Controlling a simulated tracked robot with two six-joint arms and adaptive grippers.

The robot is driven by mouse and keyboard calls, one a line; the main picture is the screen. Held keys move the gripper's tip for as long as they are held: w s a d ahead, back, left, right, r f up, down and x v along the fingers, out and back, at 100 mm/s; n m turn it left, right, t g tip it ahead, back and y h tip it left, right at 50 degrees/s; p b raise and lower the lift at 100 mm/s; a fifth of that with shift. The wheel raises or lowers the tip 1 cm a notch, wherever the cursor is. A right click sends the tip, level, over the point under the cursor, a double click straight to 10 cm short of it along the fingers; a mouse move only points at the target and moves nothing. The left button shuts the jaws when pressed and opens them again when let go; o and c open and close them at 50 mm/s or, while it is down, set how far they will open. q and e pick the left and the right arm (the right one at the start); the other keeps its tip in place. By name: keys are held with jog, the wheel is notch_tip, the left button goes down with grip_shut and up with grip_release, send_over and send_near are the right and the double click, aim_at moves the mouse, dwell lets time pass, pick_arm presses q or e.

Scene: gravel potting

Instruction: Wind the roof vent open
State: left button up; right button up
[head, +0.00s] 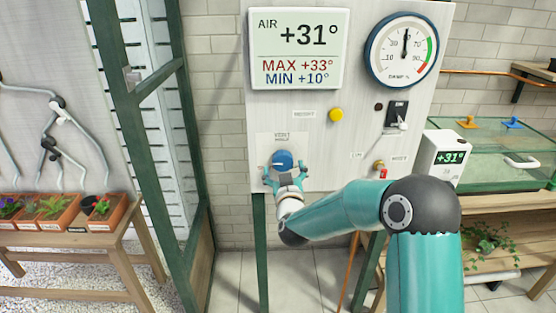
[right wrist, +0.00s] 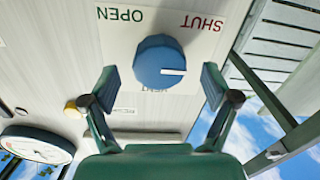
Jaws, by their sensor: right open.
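The blue vent knob (head: 282,158) is on a white plate on the pale control panel (head: 340,160). In the right wrist view the round knob (right wrist: 158,58) has a white mark pointing to the right of the picture. The plate's words OPEN (right wrist: 119,14) and SHUT (right wrist: 203,23) show upside down. My right gripper (head: 285,177) is in front of the knob. In the right wrist view the right gripper (right wrist: 160,82) is open, one finger either side of the knob, with visible gaps. My left gripper is in neither view. I cannot make out the roof vent itself.
The panel also holds a display (head: 298,48) reading +31°, a dial gauge (head: 402,48), a yellow button (head: 336,115) and a switch (head: 397,117). A green frame post (head: 140,140) stands left. A potted-plant bench (head: 70,240) is far left; a glass-topped case (head: 490,140) is right.

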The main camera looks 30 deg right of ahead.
aim_at(283, 165)
jog(key=shift+p+x, duration=0.35)
jog(key=shift+x, duration=1.8)
